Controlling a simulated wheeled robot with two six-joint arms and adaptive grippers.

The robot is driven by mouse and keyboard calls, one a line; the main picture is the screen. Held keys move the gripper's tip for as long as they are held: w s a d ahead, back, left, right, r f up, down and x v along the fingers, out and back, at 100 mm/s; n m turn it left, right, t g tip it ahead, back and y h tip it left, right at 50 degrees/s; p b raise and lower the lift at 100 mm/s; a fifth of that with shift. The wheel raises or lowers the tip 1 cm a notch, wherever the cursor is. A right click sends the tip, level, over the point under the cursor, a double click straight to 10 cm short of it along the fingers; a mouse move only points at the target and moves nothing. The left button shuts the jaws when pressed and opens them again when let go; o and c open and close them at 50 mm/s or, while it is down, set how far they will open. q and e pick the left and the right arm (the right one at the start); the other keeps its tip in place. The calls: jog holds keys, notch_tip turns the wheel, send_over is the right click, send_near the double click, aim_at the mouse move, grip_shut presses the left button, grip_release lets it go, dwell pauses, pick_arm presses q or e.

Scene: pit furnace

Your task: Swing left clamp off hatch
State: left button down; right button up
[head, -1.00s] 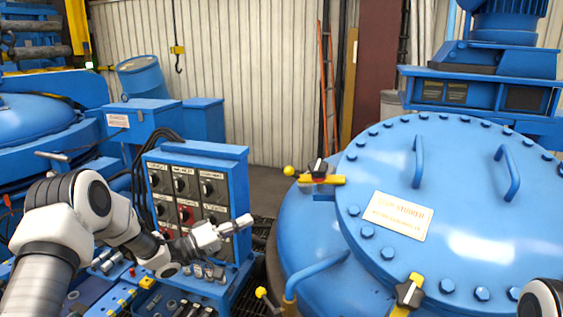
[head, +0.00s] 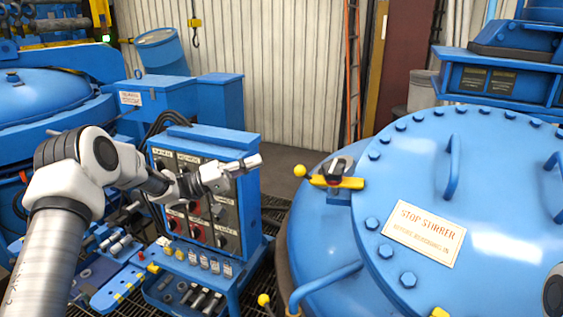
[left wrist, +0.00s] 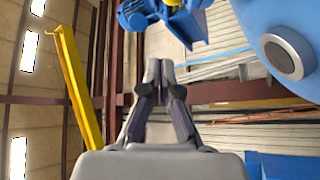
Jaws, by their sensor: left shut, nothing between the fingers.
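The round blue hatch (head: 430,180) fills the right side of the head view, with bolts around its rim and two bar handles on top. A second yellow clamp (head: 440,313) shows only in part at the bottom edge. My left gripper (head: 250,162) is shut and empty, left of the first clamp and apart from it, in front of the control panel. In the left wrist view its closed fingers (left wrist: 158,75) point up. A white piece of my right arm shows at the right edge.
A blue control panel (head: 215,150) with knobs stands beneath and behind my left gripper. Below it is a bench of tools (head: 140,265). A narrow gap separates panel and furnace.

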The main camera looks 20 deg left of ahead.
pick_arm(q)
jog(key=w+d+b, duration=0.3)
jog(key=d, duration=0.6)
pick_arm(e)
jog(key=f, duration=0.1)
jog(key=w+f, duration=0.1)
jog(key=f, duration=0.1)
jog(key=shift+f, duration=0.15)
pick_arm(q)
jog(key=shift+r, duration=0.1)
pick_arm(e)
jog(key=shift+f, duration=0.2)
